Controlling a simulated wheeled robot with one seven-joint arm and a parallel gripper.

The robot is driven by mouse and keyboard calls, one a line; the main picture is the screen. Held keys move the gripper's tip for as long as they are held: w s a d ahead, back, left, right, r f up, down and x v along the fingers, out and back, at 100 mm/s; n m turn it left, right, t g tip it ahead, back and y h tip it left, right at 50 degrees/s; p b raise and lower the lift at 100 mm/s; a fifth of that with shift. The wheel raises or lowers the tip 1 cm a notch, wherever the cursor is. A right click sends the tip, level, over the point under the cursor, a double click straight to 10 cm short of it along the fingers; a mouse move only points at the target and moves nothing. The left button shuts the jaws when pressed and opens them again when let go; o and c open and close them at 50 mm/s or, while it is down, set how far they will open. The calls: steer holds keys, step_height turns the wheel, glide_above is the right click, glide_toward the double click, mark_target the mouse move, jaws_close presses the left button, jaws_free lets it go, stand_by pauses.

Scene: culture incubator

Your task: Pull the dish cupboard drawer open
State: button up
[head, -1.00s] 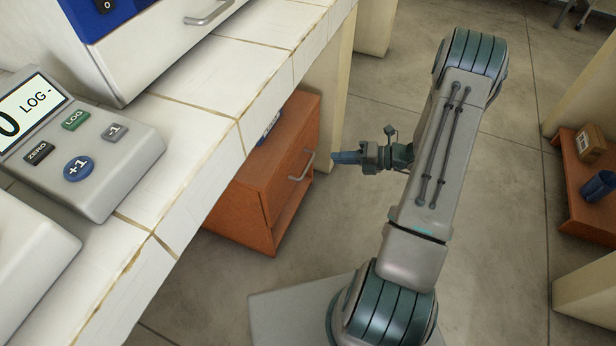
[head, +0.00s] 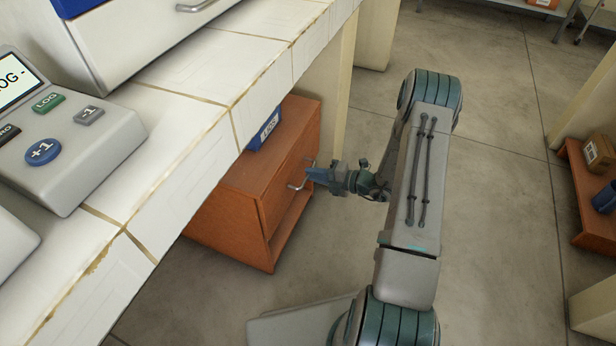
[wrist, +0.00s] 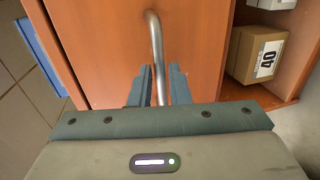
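The dish cupboard (head: 230,205) is a low orange-brown wooden unit under the bench edge. Its drawer front (head: 284,180) looks flush with the body in the head view and fills the middle of the wrist view (wrist: 105,50). A curved metal bar handle (head: 298,186) stands out from it. My gripper (head: 312,176) is at this handle. In the wrist view the handle (wrist: 155,45) runs between my two fingers (wrist: 160,85), with a narrow gap showing beside it. The fingers are open around the handle, and I see no firm contact.
The white tiled bench (head: 180,135) overhangs the cupboard on the left, carrying a grey counter device (head: 75,135). A blue box (head: 263,131) sits on the cupboard. A labelled carton (wrist: 257,55) lies in its open shelf.

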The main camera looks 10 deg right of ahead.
steer(key=shift+x, duration=1.2)
jaws_close()
steer(key=f+p+v, duration=0.2)
steer(key=v, duration=1.1)
steer(key=d+f+p+v, duration=0.1)
steer(key=f+p+v, duration=0.1)
steer(key=v, duration=1.1)
steer(key=shift+s+d+f, duration=0.25)
steer(key=shift+s+f, duration=0.3)
steer(key=shift+f, duration=0.15)
jaws_free()
steer(key=shift+p, duration=0.3)
